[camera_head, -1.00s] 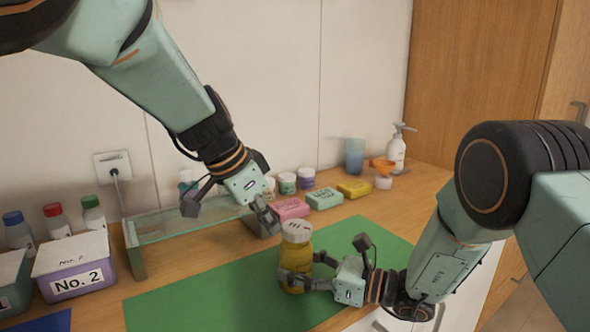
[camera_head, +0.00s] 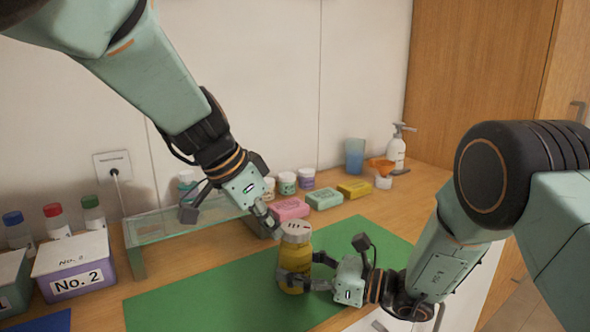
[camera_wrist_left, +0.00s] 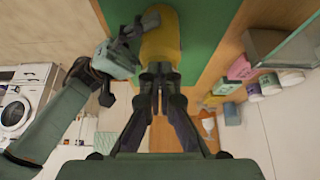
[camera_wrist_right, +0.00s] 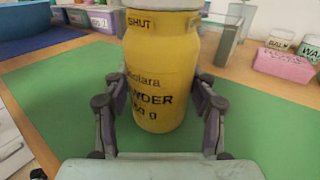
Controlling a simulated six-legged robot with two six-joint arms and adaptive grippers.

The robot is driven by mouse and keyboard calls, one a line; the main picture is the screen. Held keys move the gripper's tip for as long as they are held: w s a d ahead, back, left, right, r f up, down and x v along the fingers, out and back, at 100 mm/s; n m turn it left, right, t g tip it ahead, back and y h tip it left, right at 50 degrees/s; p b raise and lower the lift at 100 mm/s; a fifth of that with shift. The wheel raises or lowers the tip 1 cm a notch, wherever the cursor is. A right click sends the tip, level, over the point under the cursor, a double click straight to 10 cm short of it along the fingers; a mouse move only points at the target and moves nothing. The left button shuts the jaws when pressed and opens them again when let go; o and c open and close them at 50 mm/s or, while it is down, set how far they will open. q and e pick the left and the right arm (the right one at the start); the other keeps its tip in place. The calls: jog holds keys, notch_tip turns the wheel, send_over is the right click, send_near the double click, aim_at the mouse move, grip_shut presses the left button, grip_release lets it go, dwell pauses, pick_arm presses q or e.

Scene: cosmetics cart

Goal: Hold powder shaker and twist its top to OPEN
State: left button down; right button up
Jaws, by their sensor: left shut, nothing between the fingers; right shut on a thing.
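The powder shaker is a yellow bottle (camera_head: 294,262) with a whitish top (camera_head: 296,232); it stands upright on the green mat (camera_head: 215,293). My right gripper (camera_head: 293,280) is shut around its body, and the right wrist view shows a finger on each side of the yellow body (camera_wrist_right: 160,75). "SHUT" is printed near its shoulder. My left gripper (camera_head: 272,226) is above and beside the top, fingers together and empty. In the left wrist view the closed fingertips (camera_wrist_left: 160,72) lie in front of the yellow shaker (camera_wrist_left: 160,40); whether they touch the top I cannot tell.
A glass shelf (camera_head: 180,222) stands behind the mat. Pink (camera_head: 291,209), green (camera_head: 324,199) and yellow (camera_head: 354,189) soap bars lie behind the shaker. A "No. 2" box (camera_head: 75,270) stands at left, with several capped bottles behind. The mat's left part is clear.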

pick_arm(q)
jog(key=shift+s+d, duration=0.55)
jog(key=shift+d, duration=0.2)
jog(key=shift+s+a, duration=0.1)
jog(key=shift+a, duration=0.05)
notch_tip(320, 180, up, 6)
jog(key=shift+s, duration=0.2)
dwell(0.8)
jog(key=shift+w+a, duration=0.1)
notch_tip(320, 180, down, 6)
jog(key=w+a, duration=0.2)
jog(key=shift+w, duration=0.35)
dwell(0.4)
